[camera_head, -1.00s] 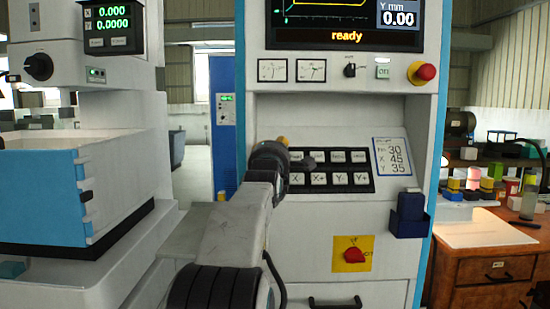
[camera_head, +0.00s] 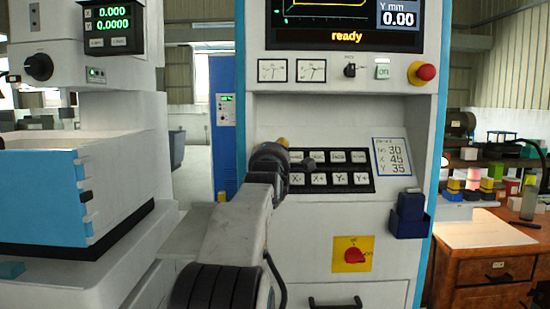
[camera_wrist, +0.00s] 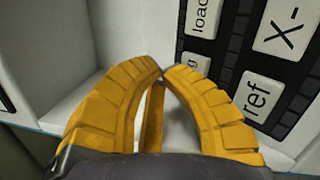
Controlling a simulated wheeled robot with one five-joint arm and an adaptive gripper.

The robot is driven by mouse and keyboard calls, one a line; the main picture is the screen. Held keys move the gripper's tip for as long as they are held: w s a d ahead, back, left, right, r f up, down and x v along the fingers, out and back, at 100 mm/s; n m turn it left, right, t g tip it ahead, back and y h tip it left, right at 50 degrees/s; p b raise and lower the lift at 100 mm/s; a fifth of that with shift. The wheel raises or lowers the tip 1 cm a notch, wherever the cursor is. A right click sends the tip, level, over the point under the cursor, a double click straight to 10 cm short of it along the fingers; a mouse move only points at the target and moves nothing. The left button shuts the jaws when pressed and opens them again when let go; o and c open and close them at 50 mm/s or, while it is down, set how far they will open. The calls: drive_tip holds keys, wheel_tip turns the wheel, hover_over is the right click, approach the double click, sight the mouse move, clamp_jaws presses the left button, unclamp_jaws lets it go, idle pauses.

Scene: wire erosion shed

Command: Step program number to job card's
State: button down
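The job card (camera_head: 391,157) is fixed to the right of the key panel in the head view and reads No 30, X 45, Y 35. The key panel (camera_head: 358,187) is black with two rows of pale keys; the lower row shows X and Y keys. My gripper (camera_head: 283,142) stands in front of its left end and hides some keys. In the wrist view my yellow fingers (camera_wrist: 162,70) meet at their tips with nothing between them. Keys marked "ref" (camera_wrist: 258,100), "X-" (camera_wrist: 284,27) and "load" (camera_wrist: 200,16) show right of the fingertips. The screen (camera_head: 345,20) reads "ready" and Y 0.00; no program number shows.
A red stop button (camera_head: 426,72), a green "on" button (camera_head: 382,71) and a selector knob (camera_head: 350,70) sit above the keys. A red rotary switch (camera_head: 354,255) and a dark blue holder (camera_head: 410,222) are below. A blue-sided tank (camera_head: 40,200) stands left, a wooden bench (camera_head: 490,235) right.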

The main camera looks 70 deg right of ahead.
drive_tip(key=shift+d, duration=0.1)
idle(0.7)
drive_tip(key=shift+w+d+f, duration=0.15)
drive_tip(key=shift+d+f, duration=0.1)
drive_tip(key=shift+w+d+f, duration=0.1)
drive_tip(key=shift+d+f, duration=0.1)
drive_tip(key=shift+d, duration=0.1)
idle(1.1)
drive_tip(key=shift+a+r, duration=0.1)
drive_tip(key=shift+a, duration=0.05)
drive_tip(key=shift+s+a+r, duration=0.2)
drive_tip(key=shift+a+r, duration=0.15)
drive_tip(key=shift+a, duration=0.15)
drive_tip(key=shift+b, duration=0.35)
drive_tip(key=shift+w+d+f, duration=0.2)
drive_tip(key=shift+d+f, duration=0.25)
drive_tip(key=shift+d, duration=0.2)
idle(1.5)
drive_tip(key=shift+a, duration=0.15)
drive_tip(key=shift+s+a+r, duration=0.2)
drive_tip(key=shift+a+r, duration=0.25)
drive_tip(key=shift+a, duration=0.05)
